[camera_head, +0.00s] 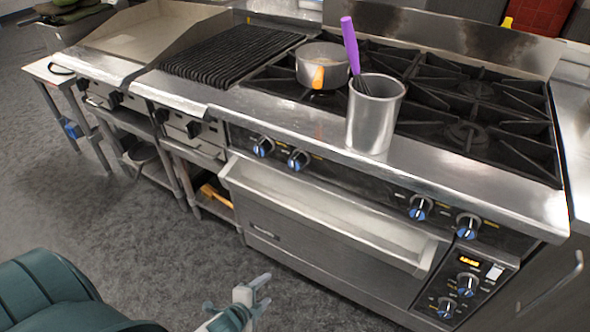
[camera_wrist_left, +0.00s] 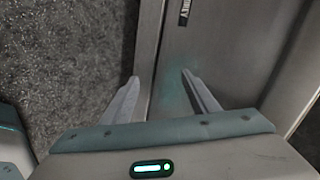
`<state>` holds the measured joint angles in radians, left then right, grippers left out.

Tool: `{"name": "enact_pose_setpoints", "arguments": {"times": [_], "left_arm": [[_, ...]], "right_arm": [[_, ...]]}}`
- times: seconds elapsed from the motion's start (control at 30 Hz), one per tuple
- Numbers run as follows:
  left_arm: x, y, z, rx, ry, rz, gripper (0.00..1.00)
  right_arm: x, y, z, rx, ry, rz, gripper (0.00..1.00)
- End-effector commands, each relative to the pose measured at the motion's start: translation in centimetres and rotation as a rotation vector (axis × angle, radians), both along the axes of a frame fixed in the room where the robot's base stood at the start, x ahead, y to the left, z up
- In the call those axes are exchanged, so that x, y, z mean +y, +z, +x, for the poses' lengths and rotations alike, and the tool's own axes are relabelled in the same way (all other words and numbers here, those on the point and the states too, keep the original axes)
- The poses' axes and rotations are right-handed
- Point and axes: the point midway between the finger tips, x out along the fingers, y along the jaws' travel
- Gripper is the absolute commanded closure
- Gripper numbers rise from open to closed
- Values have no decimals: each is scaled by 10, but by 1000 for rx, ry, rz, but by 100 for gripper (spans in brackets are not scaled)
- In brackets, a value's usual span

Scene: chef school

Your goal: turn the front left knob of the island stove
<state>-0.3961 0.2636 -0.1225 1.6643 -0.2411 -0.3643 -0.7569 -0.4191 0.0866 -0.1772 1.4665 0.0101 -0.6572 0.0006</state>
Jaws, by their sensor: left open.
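The island stove (camera_head: 330,195) stands across the head view, with a row of blue-faced knobs along its front panel. The leftmost knob (camera_head: 263,147) of the burner section is left of the oven handle's middle, with a second knob (camera_head: 299,159) beside it. My left gripper (camera_head: 254,288) is low in front of the oven door, below and apart from the knobs. It is open and empty. In the left wrist view its fingers (camera_wrist_left: 158,88) are spread before the steel oven front and the floor; no knob shows there. My right gripper is not in view.
A steel container (camera_head: 374,120) with a purple-handled whisk stands at the stove's front edge above the panel. A pot (camera_head: 322,67) sits on a burner. The oven handle (camera_head: 330,215) juts out below the knobs. Grey floor (camera_head: 150,220) is clear at left.

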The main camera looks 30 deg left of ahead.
Motion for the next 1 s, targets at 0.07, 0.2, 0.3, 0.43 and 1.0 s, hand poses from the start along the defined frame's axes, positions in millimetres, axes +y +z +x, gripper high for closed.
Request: {"name": "enact_pose_setpoints", "arguments": {"times": [0.07,0.2,0.3,0.43,1.0], "left_arm": [[16,40,23,-88,-121,191,45],[34,120,53,-231,-311,562,45],[40,178,67,-324,-419,839,45],[39,246,74,-420,-514,1162,45],[31,320,72,-506,-578,1533,45]], "right_arm": [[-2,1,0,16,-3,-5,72],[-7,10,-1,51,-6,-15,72],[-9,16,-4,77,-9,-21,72],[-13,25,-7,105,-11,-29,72],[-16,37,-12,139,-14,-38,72]]}}
